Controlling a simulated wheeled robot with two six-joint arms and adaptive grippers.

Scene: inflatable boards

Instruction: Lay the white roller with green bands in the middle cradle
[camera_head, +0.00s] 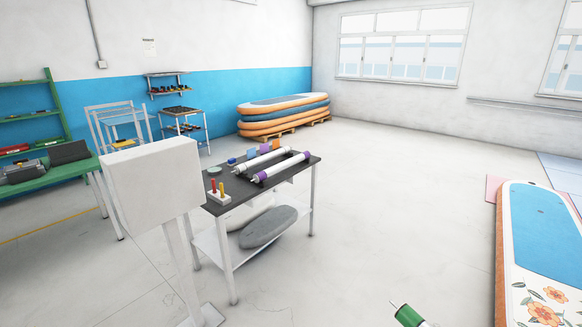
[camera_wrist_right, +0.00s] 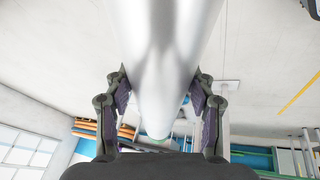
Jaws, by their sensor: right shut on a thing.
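The white roller with a green band (camera_head: 408,316) pokes into the bottom edge of the head view; most of it is out of frame. In the right wrist view the white roller (camera_wrist_right: 165,40) fills the upper middle, with a bit of green at its far end. My right gripper (camera_wrist_right: 160,95) is shut on it, one finger on each side. On the dark-topped table (camera_head: 219,182) lie a white roller with purple ends (camera_head: 282,169) and another white roller (camera_head: 262,159) behind it. The cradles are too small to make out. My left gripper is not in view.
A small block with red and yellow pegs (camera_head: 219,197) stands on the table's near left corner. A white box on a post (camera_head: 152,180) stands left of the table. A board (camera_head: 543,240) lies at the right. The floor between is clear.

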